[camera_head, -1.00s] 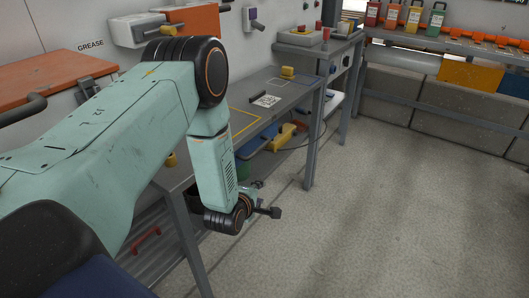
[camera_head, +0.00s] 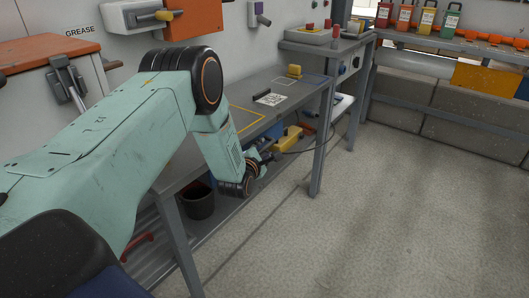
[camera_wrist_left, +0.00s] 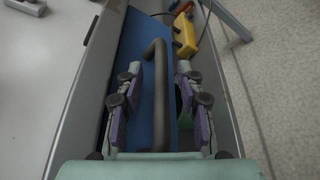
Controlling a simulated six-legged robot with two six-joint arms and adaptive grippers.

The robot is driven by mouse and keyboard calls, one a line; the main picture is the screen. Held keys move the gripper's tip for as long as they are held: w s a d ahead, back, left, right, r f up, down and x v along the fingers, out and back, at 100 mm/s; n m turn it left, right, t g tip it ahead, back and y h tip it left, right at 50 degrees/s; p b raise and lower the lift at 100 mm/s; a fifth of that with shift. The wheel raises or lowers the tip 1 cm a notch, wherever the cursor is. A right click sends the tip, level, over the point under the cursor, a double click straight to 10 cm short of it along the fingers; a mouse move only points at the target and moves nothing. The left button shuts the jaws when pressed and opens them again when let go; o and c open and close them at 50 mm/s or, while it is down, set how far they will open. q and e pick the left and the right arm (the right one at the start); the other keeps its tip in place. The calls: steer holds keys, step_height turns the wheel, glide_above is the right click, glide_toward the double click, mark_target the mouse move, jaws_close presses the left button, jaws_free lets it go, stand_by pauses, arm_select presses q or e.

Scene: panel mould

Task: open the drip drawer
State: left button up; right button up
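The blue drawer front (camera_wrist_left: 138,60), which I take for the drip drawer, fills the middle of the left wrist view. It carries a dark bar handle (camera_wrist_left: 158,95). My left gripper (camera_wrist_left: 157,88) is open, one finger on each side of the handle with gaps visible. I cannot tell how deep the handle sits between the fingers. In the head view my left gripper (camera_head: 264,159) is below the grey workbench's front edge, small and partly hidden by its wrist. The drawer is mostly hidden there. My right gripper is not in view.
The grey workbench (camera_head: 225,125) has legs near my left arm. A black bucket (camera_head: 197,203) stands beneath it. A yellow object (camera_wrist_left: 184,36) lies just beyond the drawer, with a cable near it. The floor (camera_head: 400,220) at right is clear.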

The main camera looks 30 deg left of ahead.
arm_select(q)
steer(key=shift+w+a+f, duration=0.4)
steer(key=shift+w+f, duration=0.05)
steer(key=shift+w, duration=0.3)
steer(key=shift+d+r, duration=0.15)
steer(key=shift+r, duration=0.05)
steer(key=shift+f, duration=0.15)
steer(key=c, duration=0.3)
jaws_close()
